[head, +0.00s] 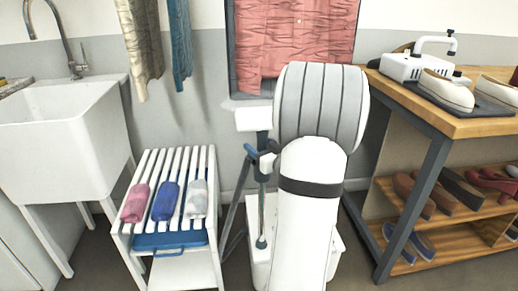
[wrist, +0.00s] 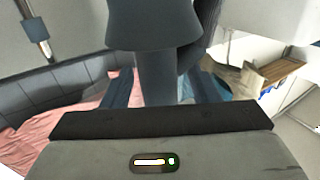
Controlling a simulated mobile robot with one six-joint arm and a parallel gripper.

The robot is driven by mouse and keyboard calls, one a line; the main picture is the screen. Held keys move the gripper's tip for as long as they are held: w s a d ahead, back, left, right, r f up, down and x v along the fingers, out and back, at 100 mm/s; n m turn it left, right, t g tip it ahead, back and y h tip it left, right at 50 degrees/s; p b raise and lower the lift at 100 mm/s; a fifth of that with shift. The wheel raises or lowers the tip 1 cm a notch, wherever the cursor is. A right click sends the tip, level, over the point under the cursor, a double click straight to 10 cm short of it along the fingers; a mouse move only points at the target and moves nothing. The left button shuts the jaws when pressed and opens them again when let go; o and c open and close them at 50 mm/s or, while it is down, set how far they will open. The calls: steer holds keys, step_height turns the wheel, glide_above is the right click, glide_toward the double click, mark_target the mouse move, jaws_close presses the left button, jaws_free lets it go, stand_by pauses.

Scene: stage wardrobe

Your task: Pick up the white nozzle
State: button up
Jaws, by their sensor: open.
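A white block-shaped head, which looks like the nozzle (head: 253,118), stands on a dark stem left of my arm in the head view. A blue part (head: 264,158) sits below it on a thin pole. My gripper (wrist: 162,88) is open in the wrist view, its two fingers pointing away from the camera. A large dark grey-blue shape (wrist: 152,25) with a stem fills the space ahead and between the fingers; I cannot tell whether it touches them. In the head view my arm hides the gripper.
A white slatted stool (head: 178,160) holds pink (head: 135,203), blue (head: 165,201) and white (head: 196,199) rolls. A sink (head: 65,130) is at left. A wooden bench (head: 440,118) with shoes is at right. A pink cloth (head: 295,40) hangs behind my arm.

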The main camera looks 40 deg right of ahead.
steer(key=shift+w, duration=0.55)
jaws_close()
